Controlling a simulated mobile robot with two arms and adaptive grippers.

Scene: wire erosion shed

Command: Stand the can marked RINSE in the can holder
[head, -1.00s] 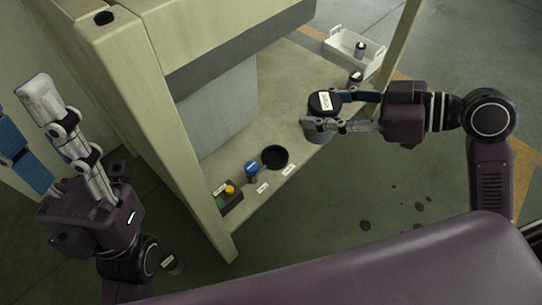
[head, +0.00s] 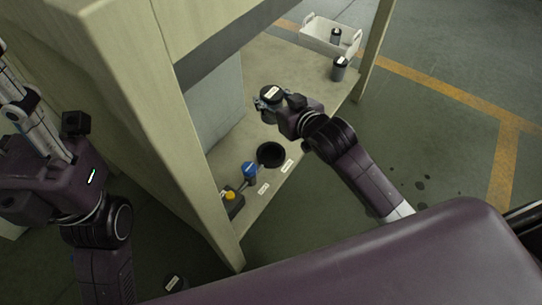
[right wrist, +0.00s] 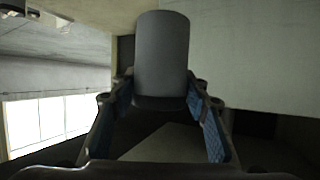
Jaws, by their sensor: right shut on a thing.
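A dark grey can (head: 271,95) with a pale label on its black lid is in my right gripper (head: 268,103); the label is too small to read. In the right wrist view the can (right wrist: 162,55) sits between the two blue-padded fingers (right wrist: 163,108). The can is above the shelf, behind and level with the round black can holder (head: 270,155), apart from it. The holder looks empty. My left gripper (head: 30,115) is at the left edge, its fingers partly cut off; they look spread and empty.
A blue-topped item (head: 249,170) and a box with a yellow button (head: 231,197) are left of the holder. Another can (head: 339,69) stands near a white tray (head: 318,38) holding a can. A beige post (head: 190,130) borders the shelf at the left.

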